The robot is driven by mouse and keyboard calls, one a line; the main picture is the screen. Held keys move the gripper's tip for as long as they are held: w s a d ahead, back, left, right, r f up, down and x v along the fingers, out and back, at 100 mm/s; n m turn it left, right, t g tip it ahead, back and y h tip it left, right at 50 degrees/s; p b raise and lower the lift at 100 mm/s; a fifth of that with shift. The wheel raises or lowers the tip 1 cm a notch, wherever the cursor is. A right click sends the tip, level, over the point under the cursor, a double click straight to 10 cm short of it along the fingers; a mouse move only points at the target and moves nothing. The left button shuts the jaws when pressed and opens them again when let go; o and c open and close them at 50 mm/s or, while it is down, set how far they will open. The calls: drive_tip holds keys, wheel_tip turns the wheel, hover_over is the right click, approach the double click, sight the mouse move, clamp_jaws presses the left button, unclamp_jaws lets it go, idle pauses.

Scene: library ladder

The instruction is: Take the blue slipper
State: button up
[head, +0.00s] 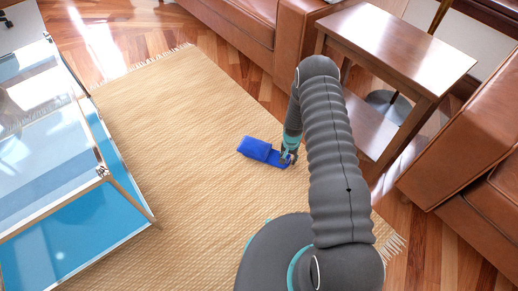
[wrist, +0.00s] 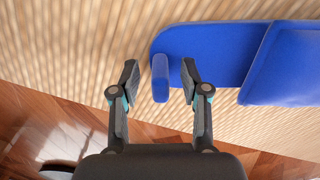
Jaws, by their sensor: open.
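The blue slipper (head: 260,151) lies on the woven rug in the middle of the head view, with one end beside my gripper (head: 288,157). In the wrist view the slipper (wrist: 215,50) stretches from the centre to the right edge, with a raised band on its right part. My gripper (wrist: 159,76) is open. Its two fingertips stand apart on either side of a small upright blue piece at the slipper's near left end. I cannot tell whether either finger touches it. In the head view the fingers partly hide the slipper's right end.
The tan rug (head: 170,110) is clear around the slipper. A blue glass-topped table (head: 75,240) stands at left. A wooden side table (head: 400,45) and brown leather seats (head: 465,155) stand at right. A leather sofa (head: 240,25) is at the back.

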clamp_jaws()
drive_tip(key=shift+r, duration=0.1)
